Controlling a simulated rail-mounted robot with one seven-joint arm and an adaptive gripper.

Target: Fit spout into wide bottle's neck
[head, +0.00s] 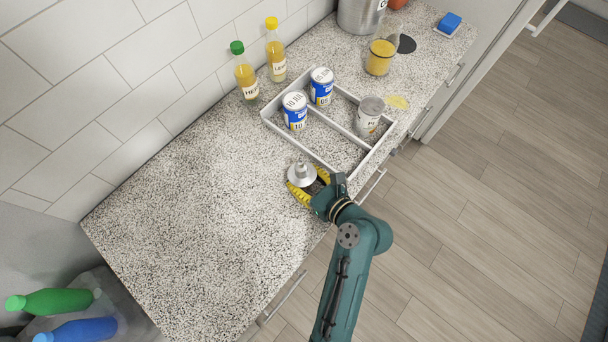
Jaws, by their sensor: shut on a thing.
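My gripper (304,188), with yellow fingers, is low over the counter near its front edge. It is shut on a pale grey piece (301,174) with a round flange and a narrow raised tip, which looks like the spout. Its underside is hidden by the fingers. No open-necked wide bottle can be made out for certain. A green-capped bottle (246,76) and a yellow-capped bottle (276,56) of yellow liquid stand upright at the wall, behind the tray and apart from my gripper.
A divided tray (321,162) holds two blue-and-white cans (295,109) (321,87) and a grey-lidded can (369,114). A glass jar (380,56), steel pot (359,14) and blue sponge (449,22) stand beyond. Green (52,301) and blue bottles (83,330) lie lower left. The left counter is clear.

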